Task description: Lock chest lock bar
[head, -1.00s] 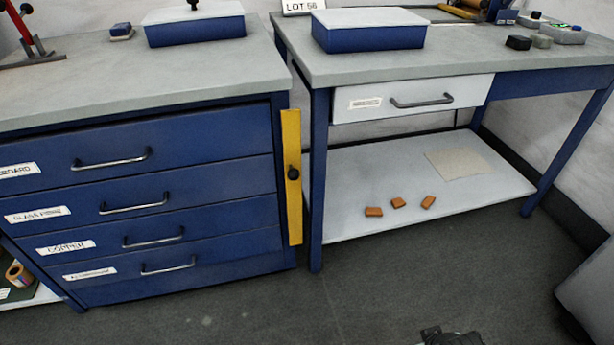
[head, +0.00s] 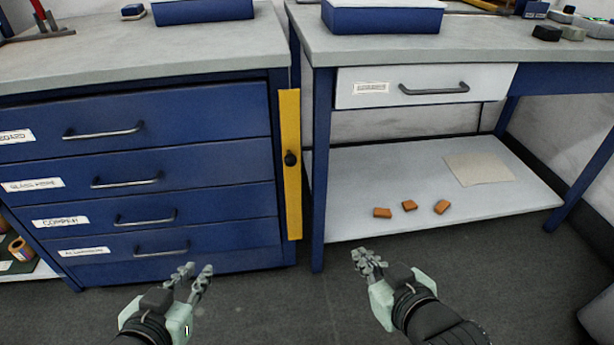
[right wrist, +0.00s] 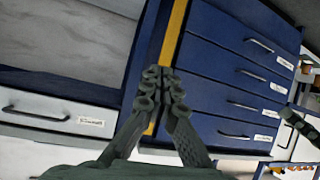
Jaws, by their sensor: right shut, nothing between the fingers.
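The yellow lock bar (head: 290,195) is an upright strip along the right front edge of the blue drawer chest (head: 205,160). It lies against the chest's front edge and has a dark round knob (head: 290,158) at mid-height. The bar also shows in the right wrist view (right wrist: 175,32), beyond the fingertips. My left gripper (head: 194,272) is low in front of the chest, apart from it; its finger gap is unclear. My right gripper (head: 366,258) is shut and empty, low and to the right of the bar, not touching it. The chest's labelled drawers look closed.
A workbench (head: 410,42) with a white drawer (head: 415,87) stands to the right. Its lower shelf (head: 360,170) holds orange blocks (head: 409,205) and a beige sheet (head: 478,168). Blue boxes (head: 383,18) stand on the tops. The floor in front is clear.

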